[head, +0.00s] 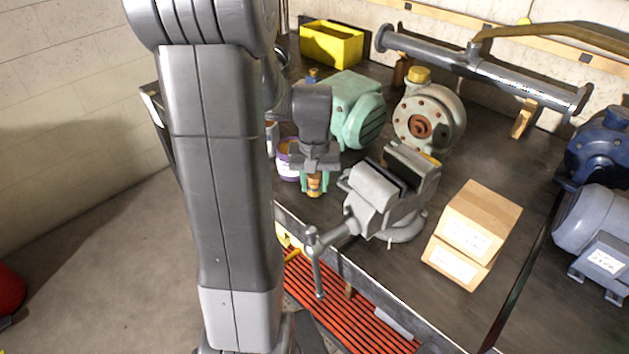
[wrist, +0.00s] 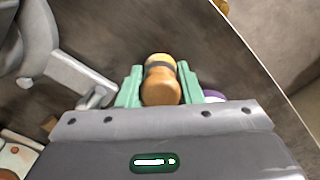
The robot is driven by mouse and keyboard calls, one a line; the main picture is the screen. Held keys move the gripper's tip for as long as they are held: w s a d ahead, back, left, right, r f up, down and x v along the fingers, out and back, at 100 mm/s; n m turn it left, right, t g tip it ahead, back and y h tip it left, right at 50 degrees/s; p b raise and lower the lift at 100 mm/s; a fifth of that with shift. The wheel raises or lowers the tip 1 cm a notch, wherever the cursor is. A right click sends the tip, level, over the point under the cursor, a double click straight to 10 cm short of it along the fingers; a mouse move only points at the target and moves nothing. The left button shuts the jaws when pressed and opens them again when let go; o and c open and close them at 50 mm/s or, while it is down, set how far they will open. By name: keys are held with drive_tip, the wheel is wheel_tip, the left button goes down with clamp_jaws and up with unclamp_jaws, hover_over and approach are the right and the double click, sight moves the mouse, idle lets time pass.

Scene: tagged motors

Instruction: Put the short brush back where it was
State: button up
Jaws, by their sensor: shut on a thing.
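The short brush (wrist: 161,88) is between the green fingers of my gripper (wrist: 160,76) in the wrist view. It has a rounded brown wooden handle, a dark band and a yellowish far end. In the head view, my gripper (head: 314,188) is shut on the brush, and a small orange-brown part of it shows between the fingers. The gripper is just left of the grey vise and in front of the green motor (head: 352,105). A purple and white can (head: 288,160) stands close behind my gripper on the left, partly hidden. I cannot tell whether the brush touches the bench.
The grey vise (head: 385,195) stands right of my gripper at the bench's front edge. Two stacked cardboard boxes (head: 470,235) are further right. A flanged pump (head: 428,120), a yellow bin (head: 331,45) and a long pipe (head: 480,68) are behind. Blue motors (head: 600,235) are at far right.

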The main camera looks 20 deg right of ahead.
drive_tip(key=shift+f, duration=0.2)
drive_tip(key=o, duration=0.9)
wheel_tip(320, 180, up, 12)
drive_tip(key=shift+r, duration=0.2)
drive_tip(key=shift+f, duration=0.1)
wheel_tip(320, 180, down, 13)
drive_tip(key=shift+r, duration=0.2)
wheel_tip(320, 180, up, 3)
drive_tip(key=shift+f, duration=0.1)
drive_tip(key=shift+r, duration=0.65)
